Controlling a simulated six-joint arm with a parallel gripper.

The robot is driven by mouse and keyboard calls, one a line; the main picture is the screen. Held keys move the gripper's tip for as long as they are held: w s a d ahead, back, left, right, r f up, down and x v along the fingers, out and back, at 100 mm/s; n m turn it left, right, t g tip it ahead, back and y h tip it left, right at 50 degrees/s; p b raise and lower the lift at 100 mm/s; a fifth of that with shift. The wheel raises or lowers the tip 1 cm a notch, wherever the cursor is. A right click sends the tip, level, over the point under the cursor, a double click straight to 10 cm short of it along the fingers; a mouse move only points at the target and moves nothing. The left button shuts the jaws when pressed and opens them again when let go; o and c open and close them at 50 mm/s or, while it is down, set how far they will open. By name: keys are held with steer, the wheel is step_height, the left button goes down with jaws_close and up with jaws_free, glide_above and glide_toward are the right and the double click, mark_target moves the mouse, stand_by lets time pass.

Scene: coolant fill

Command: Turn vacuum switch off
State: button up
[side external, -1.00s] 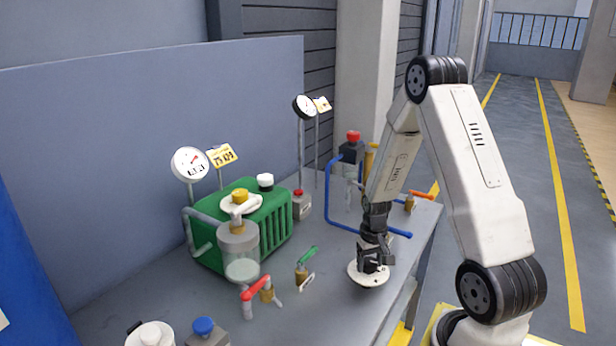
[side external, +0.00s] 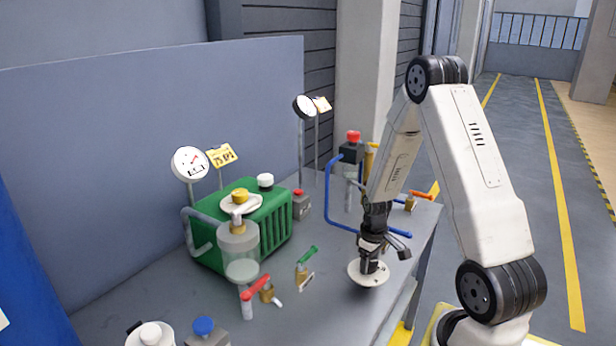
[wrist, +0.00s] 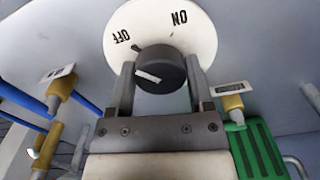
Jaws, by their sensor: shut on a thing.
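The vacuum switch is a round white dial plate (side external: 381,279) on the bench, with a black knob. In the wrist view the white plate (wrist: 190,30) bears ON and OFF lettering, upside down or tilted there. The black knob (wrist: 165,64) has a white bar that lies towards the OFF side; a small dark mark shows near OFF. My gripper (wrist: 160,82) has one finger on each side of the knob and is shut on it. In the side view my gripper (side external: 369,262) reaches down to the plate and hides most of the knob.
A blue pipe (side external: 330,205) runs behind my gripper. A green finned unit (side external: 265,222), a clear jar (side external: 240,262), a red-handled valve (side external: 256,287) and a green-handled valve (side external: 307,256) stand to the left. Bare bench lies between these valves and the plate.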

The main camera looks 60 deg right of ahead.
mark_target(370, 262)
steer(key=o, duration=1.3)
steer(key=shift+c, duration=0.2)
steer(key=shift+r, duration=0.15)
steer(key=shift+r, duration=3.8)
steer(key=shift+w+a+r, duration=0.1)
steer(key=shift+w+a, duration=0.1)
steer(key=shift+a, duration=0.3)
steer(key=a+r+n+t, duration=0.1)
steer(key=a+r, duration=0.1)
steer(key=a, duration=0.9)
steer(key=a+r+n+t, duration=0.1)
steer(key=a+r, duration=0.1)
steer(key=a, duration=1)
steer(key=shift+w+r+t, duration=0.2)
steer(key=shift+r+t, duration=0.1)
